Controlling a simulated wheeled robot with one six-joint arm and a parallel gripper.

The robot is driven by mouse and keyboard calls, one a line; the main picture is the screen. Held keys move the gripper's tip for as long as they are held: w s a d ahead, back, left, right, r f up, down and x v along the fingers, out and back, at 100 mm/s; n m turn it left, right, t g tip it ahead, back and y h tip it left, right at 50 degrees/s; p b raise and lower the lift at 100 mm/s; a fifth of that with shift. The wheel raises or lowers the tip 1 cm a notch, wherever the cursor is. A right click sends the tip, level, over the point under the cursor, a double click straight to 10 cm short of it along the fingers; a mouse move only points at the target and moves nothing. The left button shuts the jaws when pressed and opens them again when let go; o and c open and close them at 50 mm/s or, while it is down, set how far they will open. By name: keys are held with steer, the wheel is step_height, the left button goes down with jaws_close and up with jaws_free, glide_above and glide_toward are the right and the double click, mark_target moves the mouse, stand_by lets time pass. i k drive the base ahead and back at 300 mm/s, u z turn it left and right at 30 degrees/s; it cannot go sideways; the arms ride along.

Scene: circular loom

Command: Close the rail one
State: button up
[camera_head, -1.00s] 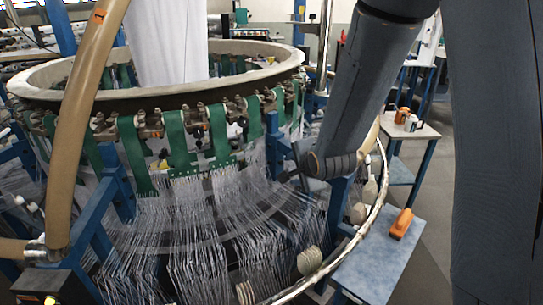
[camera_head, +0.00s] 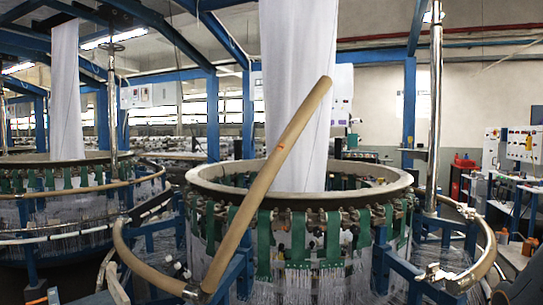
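A tan rail (camera_head: 266,185) of the circular loom stands raised and tilted, its upper end in front of the white fabric and its lower end at a metal joint (camera_head: 196,293) at the bottom. I cannot tell from a label whether it is rail one. A curved tan rail piece (camera_head: 141,265) runs from that joint around to the left. Another curved rail (camera_head: 487,244) lies level on the right side and ends at a metal fitting (camera_head: 434,273). The front between the joint and this fitting has no level rail. My gripper is not in view.
The loom's round rim (camera_head: 300,201) with green straps (camera_head: 264,240) fills the middle. White fabric (camera_head: 294,90) hangs above it. A steel post (camera_head: 435,105) stands at the right. A second loom (camera_head: 65,180) is at the left. A control panel (camera_head: 522,143) stands far right.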

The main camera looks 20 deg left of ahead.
mark_target(249, 208)
steer(key=u, duration=0.55)
steer(key=i, duration=1.2)
steer(key=z, duration=0.35)
steer(key=k, duration=0.5)
steer(key=z, duration=0.05)
